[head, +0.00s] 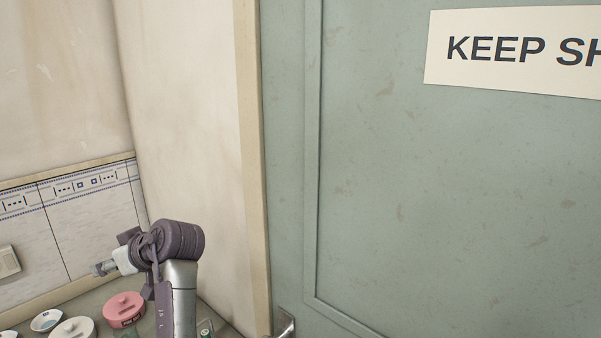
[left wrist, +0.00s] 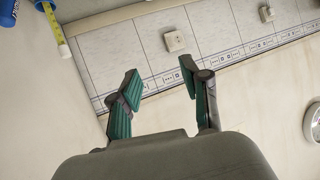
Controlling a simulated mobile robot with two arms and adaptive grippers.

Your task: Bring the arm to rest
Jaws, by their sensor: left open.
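My left arm rises from the bottom of the head view, in front of the wall corner. In the left wrist view the two green-padded fingers of the left gripper (left wrist: 159,80) stand apart. Nothing is between them; wall tiles show behind the gap. My right gripper is in neither view.
A green door (head: 450,200) with a sign (head: 520,50) and handle (head: 286,324) fills the right.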

